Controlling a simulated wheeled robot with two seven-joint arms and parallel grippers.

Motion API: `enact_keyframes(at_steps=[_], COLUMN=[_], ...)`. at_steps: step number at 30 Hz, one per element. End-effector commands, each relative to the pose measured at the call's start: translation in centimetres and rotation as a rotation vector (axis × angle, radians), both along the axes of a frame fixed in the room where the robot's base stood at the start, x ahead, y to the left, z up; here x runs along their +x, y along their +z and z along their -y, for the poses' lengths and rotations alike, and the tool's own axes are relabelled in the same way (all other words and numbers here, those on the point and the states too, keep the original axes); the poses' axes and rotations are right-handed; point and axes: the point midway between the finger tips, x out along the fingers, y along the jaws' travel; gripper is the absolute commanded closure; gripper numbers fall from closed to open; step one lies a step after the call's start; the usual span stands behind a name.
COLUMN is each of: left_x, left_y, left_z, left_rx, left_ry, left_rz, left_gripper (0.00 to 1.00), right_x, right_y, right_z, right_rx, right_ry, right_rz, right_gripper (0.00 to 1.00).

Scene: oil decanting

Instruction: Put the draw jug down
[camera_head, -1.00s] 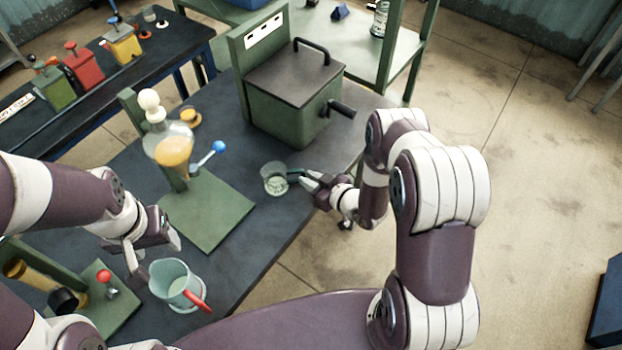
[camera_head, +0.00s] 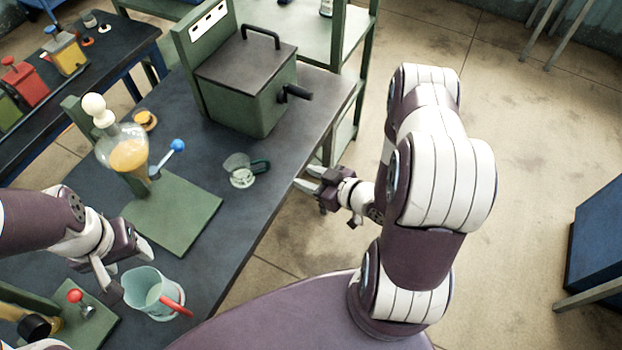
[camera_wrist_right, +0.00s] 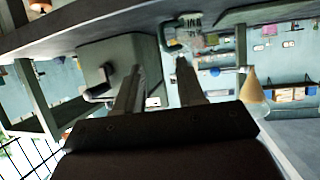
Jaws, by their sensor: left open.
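A small clear glass jug with a green handle (camera_head: 240,172) stands upright on the dark bench top, in front of the green box. I cannot tell from its look alone that it is the draw jug. My right gripper (camera_head: 306,178) is open and empty, to the right of its handle and apart from it, just past the bench edge. In the right wrist view the jug (camera_wrist_right: 186,38) shows upside down beyond the spread fingers. My left gripper (camera_head: 126,262) is open, beside a larger clear jug with a red handle (camera_head: 150,290); I cannot tell whether they touch.
A round flask of amber oil (camera_head: 127,152) hangs over a green stand (camera_head: 185,222) with a blue-knobbed lever. A green lidded box (camera_head: 240,95) with a side crank stands behind. A red-knobbed stand (camera_head: 78,300) is at lower left.

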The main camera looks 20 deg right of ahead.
Motion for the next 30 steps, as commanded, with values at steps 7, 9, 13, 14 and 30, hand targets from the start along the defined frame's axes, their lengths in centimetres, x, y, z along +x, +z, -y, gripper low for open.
enact_keyframes(at_steps=[7,9,13,14,30], left_x=[0.0,0.0,0.0,0.0,0.0], left_y=[0.0,0.0,0.0,0.0,-2.9], left_z=[0.0,0.0,0.0,0.0,0.0], left_rx=[0.000,0.000,0.000,0.000,0.000], left_ry=[0.000,0.000,0.000,0.000,0.000], left_rz=[0.000,0.000,0.000,0.000,0.001], left_gripper=[0.41,0.41,0.41,0.41,0.41], right_x=[2.9,0.7,-5.3,-6.4,-9.4], right_y=[5.2,8.3,12.6,13.2,11.6], right_z=[3.8,3.2,0.1,-0.6,-2.2], right_rx=[-0.340,-0.367,-0.316,-0.301,-0.262], right_ry=[-0.188,-0.288,-0.396,-0.406,-0.423], right_rz=[-0.436,-0.607,-0.865,-0.907,-1.017], right_gripper=[0.61,0.61,0.61,0.61,0.61])
